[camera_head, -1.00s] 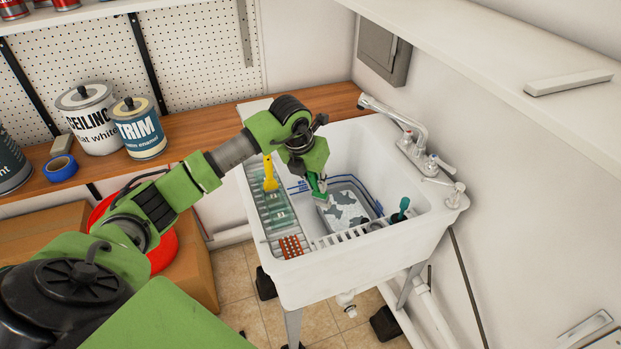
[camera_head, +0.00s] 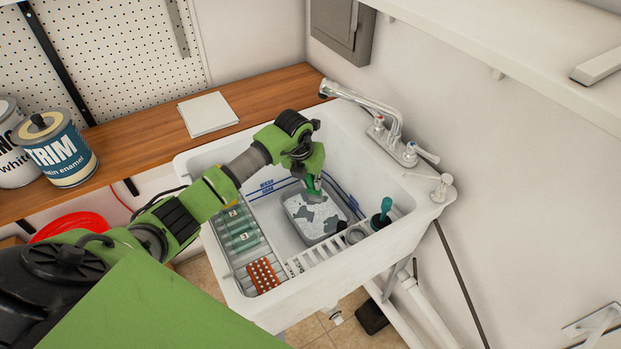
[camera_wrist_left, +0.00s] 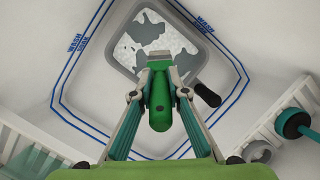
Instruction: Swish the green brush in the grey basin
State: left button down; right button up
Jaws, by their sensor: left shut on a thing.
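The grey basin (camera_head: 289,222) sits inside the white sink and holds white foam with grey patches. It also shows at the top of the left wrist view (camera_wrist_left: 118,58). My left gripper (camera_head: 308,178) is shut on the green brush (camera_head: 314,186), above the back part of the basin. The brush's green handle (camera_wrist_left: 160,108) lies between the fingers in the left wrist view. The brush head is partly hidden, and I cannot tell whether it touches the foam. My right gripper is not in view.
The white sink (camera_head: 385,243) has a ribbed rack at left with an orange piece (camera_head: 263,276). A slatted bar crosses its front, with a teal-handled tool (camera_head: 384,208) at right. The faucet (camera_head: 365,100) stands behind. Paint cans (camera_head: 58,150) stand on the wooden counter.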

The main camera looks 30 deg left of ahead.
pick_arm(q)
notch_tip(320, 180, down, 10)
jog(key=b, duration=0.7)
jog(key=shift+a, duration=0.15)
jog(key=shift+w, duration=0.15)
